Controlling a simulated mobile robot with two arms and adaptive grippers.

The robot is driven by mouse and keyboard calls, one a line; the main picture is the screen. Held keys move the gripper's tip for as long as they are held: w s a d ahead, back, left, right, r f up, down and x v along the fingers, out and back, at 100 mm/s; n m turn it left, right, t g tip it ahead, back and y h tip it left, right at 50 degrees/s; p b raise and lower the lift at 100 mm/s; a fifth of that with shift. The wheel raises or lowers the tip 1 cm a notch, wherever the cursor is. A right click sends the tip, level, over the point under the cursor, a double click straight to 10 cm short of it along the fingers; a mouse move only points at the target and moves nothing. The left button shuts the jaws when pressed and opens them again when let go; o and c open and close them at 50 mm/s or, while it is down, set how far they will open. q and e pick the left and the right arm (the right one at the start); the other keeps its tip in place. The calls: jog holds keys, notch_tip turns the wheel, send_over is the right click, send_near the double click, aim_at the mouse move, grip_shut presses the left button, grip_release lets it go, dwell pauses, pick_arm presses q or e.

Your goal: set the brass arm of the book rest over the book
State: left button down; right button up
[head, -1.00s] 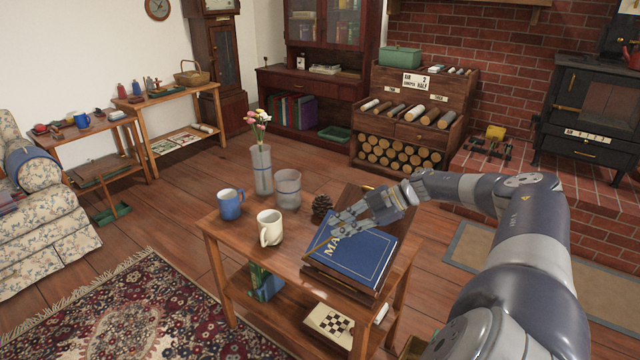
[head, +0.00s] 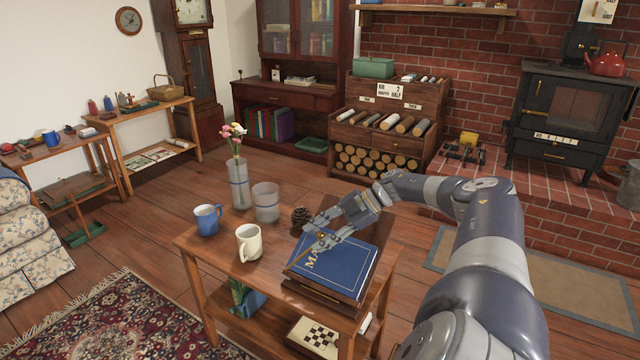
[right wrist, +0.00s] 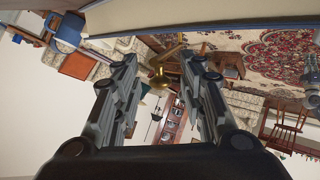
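The dark blue book (head: 345,267) lies sloped on the wooden book rest (head: 325,294) at the right end of the small table. My right gripper (head: 313,241) is over the book's upper left part, its fingers hiding some of the cover and lettering. A small brass piece (head: 322,237) shows among the fingers. In the right wrist view a brass part (right wrist: 160,80) with a rounded end lies between the two spread fingers, with gaps on both sides. Whether it is the rest's arm, and how it joins the rest, I cannot tell. My left gripper is out of view.
On the table (head: 215,250) stand a blue mug (head: 207,220), a cream mug (head: 249,243), a glass tumbler (head: 266,203) and a flower vase (head: 239,185). A pine cone (head: 300,217) is close behind the gripper. A chessboard (head: 312,336) lies on the lower shelf.

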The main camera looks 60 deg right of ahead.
jog(key=v, duration=1.2)
